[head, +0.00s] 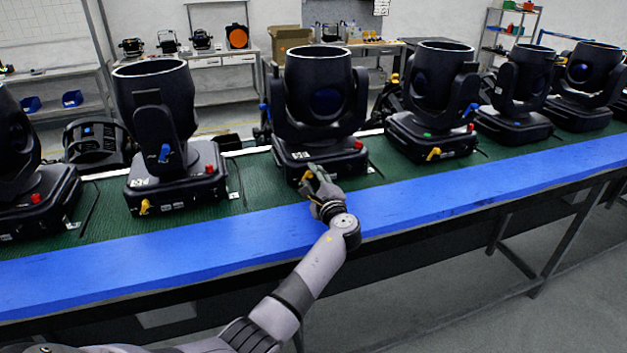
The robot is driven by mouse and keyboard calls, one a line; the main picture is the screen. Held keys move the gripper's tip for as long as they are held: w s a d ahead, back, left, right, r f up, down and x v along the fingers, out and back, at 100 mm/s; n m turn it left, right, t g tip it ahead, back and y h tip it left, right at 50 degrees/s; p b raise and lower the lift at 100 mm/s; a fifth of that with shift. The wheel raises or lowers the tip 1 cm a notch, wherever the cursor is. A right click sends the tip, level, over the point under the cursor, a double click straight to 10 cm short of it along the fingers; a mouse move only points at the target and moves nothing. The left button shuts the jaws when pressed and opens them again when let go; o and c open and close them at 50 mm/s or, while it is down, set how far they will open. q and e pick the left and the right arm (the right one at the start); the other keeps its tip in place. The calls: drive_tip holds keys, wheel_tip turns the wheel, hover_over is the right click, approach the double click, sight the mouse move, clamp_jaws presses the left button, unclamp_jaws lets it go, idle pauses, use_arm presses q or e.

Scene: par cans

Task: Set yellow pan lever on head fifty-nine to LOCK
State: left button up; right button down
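Several black moving-head lights stand in a row on the green bench top. The middle moving head (318,105) has a yellow lever (306,177) low on the front of its base, a red part (358,144) at the right and a blue part on its left side. Head numbers are too small to read.
A blue strip (150,254) runs along the bench's front edge, clear apart from my arm crossing above it. Neighbouring heads stand to the left (165,115) and right (433,95), each with its own yellow lever. Shelves and worktables stand behind.

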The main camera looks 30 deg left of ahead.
use_arm(q)
drive_tip(key=v, duration=1.2)
